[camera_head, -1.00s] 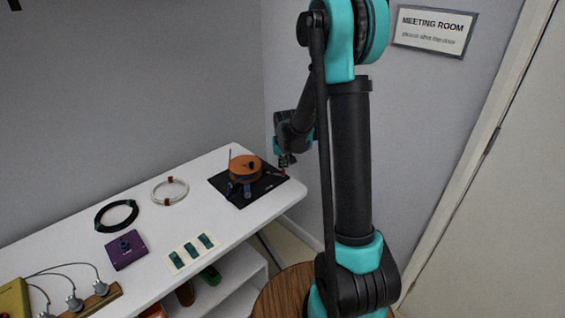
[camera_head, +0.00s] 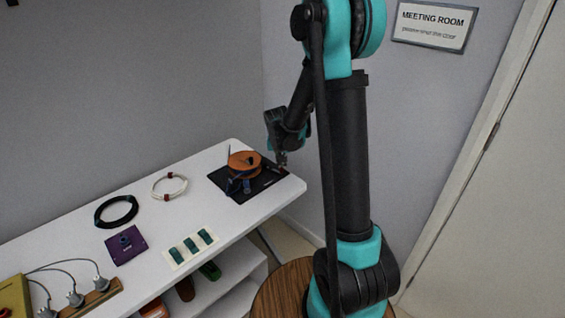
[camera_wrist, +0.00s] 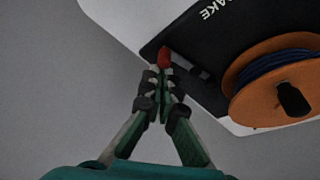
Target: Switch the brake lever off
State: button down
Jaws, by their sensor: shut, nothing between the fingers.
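The brake lever shows in the wrist view as a red tip (camera_wrist: 164,57) on a dark arm, at the edge of a black base plate (camera_wrist: 205,50) with part of the word "BRAKE" on it. An orange spool (camera_wrist: 258,103) wound with blue cable sits on the same plate. My gripper (camera_wrist: 161,80) is shut and empty, its fingertips right at the red tip; I cannot tell whether they touch. In the head view my gripper (camera_head: 281,160) is at the plate's right side, beside the orange spool (camera_head: 244,163); the lever is too small to make out clearly.
A wall stands behind the table.

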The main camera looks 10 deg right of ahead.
jog(key=m, duration=0.1)
jog(key=s+a+m+h, duration=0.1)
jog(key=m, duration=0.3)
jog(key=shift+s+a+g, duration=0.15)
jog(key=shift+s+g, duration=0.1)
jog(key=shift+g, duration=0.15)
jog(key=shift+w, duration=0.2)
jog(key=shift+w, duration=0.6)
jog(key=shift+d, duration=0.25)
jog(key=shift+w+d, duration=0.2)
jog(key=w+d, duration=0.2)
jog(key=shift+d+r, duration=0.25)
jog(key=shift+d, duration=0.05)
jog(key=v, duration=0.9)
jog(key=shift+a+r, duration=0.2)
jog(key=shift+a, duration=0.25)
